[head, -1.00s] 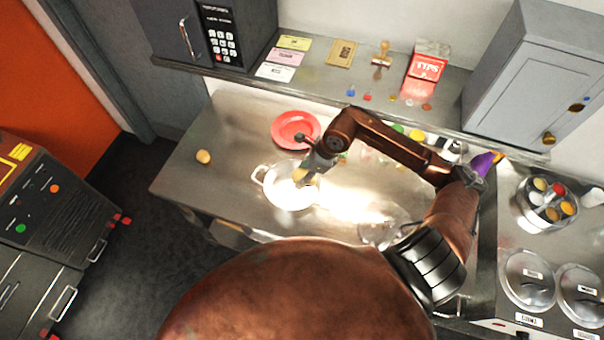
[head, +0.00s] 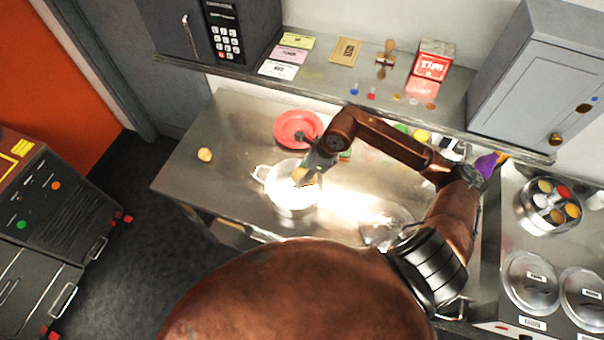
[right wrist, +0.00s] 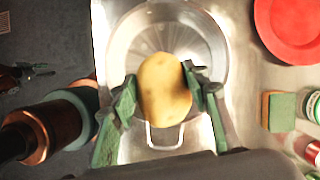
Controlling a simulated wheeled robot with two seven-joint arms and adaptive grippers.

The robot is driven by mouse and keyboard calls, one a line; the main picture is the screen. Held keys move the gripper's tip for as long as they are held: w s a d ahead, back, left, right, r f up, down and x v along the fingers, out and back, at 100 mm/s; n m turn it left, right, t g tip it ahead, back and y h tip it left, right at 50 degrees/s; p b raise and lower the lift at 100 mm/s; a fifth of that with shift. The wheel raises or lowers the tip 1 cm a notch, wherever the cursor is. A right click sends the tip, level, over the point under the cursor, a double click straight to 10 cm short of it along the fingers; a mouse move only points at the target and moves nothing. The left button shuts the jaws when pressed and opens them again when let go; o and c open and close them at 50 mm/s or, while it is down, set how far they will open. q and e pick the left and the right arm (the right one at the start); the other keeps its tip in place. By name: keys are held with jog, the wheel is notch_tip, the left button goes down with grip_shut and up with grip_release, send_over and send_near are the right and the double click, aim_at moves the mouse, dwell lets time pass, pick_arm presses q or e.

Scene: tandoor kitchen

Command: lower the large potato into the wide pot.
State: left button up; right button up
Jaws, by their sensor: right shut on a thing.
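The large potato (right wrist: 164,90) is yellow-brown and sits between the two green fingers of my right gripper (right wrist: 161,92), which is shut on it. In the head view my right gripper (head: 308,178) is over the wide pot (head: 274,197), with the potato (head: 299,174) partly hidden. The pot is a steel one with loop handles; in the right wrist view the wide pot (right wrist: 203,42) lies behind the potato. I cannot tell whether the potato is above or below the rim. My left gripper is not in view.
A red plate (head: 291,124) lies behind the pot, and a smaller potato-like item (head: 205,155) is on the counter to the left. A clear glass-like lid (head: 385,232) is to the right. The counter (head: 225,185) left of the pot is bare.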

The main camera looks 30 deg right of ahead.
jog(key=shift+f+b, duration=3.65)
jog(key=shift+f, duration=0.55)
jog(key=shift+f+b, duration=0.35)
jog(key=shift+f+b, duration=1.8)
jog(key=shift+f, duration=0.35)
jog(key=o, duration=1.3)
jog(key=v, duration=1.2)
